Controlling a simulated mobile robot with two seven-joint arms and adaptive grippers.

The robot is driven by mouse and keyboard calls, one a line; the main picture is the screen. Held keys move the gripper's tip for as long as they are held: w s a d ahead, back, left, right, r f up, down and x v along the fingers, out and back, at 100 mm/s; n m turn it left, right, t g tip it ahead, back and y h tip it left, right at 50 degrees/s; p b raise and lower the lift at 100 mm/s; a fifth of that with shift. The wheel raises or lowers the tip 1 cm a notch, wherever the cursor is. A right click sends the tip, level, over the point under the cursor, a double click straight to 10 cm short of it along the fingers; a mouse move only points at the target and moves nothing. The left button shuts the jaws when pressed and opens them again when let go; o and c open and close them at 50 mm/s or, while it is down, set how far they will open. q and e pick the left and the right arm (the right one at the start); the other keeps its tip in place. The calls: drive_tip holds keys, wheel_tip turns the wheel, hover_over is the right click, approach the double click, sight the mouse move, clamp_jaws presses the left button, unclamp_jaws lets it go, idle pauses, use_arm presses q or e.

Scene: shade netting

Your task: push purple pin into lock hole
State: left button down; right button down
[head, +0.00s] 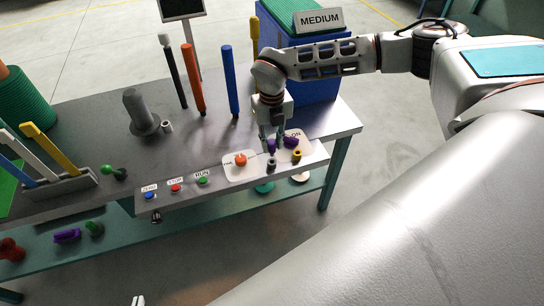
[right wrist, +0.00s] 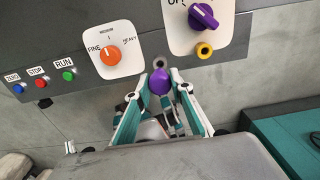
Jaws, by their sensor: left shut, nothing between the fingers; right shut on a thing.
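The purple pin (head: 271,146) is held in my right gripper (head: 271,137), just above the sloped front panel. In the right wrist view the rounded purple pin (right wrist: 160,83) sits between the closed fingers of the gripper (right wrist: 162,92). A dark grey ring (right wrist: 159,62), apparently the lock hole, lies just beyond the pin; it also shows in the head view (head: 271,165). I cannot tell whether the pin touches it; its tip is hidden. My left gripper (head: 138,300) shows only as a small tip at the bottom edge of the head view, shut and empty.
The panel also carries an orange dial (right wrist: 110,55), a purple knob (right wrist: 204,15), a yellow ring (right wrist: 204,50) and coloured buttons (head: 176,187). Upright black, orange and blue rods (head: 230,80) stand behind. A blue crate (head: 318,90) is at the back right. The lower shelf holds loose parts.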

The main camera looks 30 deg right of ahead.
sight(271, 142)
drive_tip(key=shift+r, duration=0.1)
drive_tip(key=shift+r+p, duration=0.2)
drive_tip(key=shift+p, duration=0.1)
drive_tip(key=shift+r+p, duration=1.4)
drive_tip(key=shift+r, duration=0.35)
drive_tip(key=shift+a, duration=0.1)
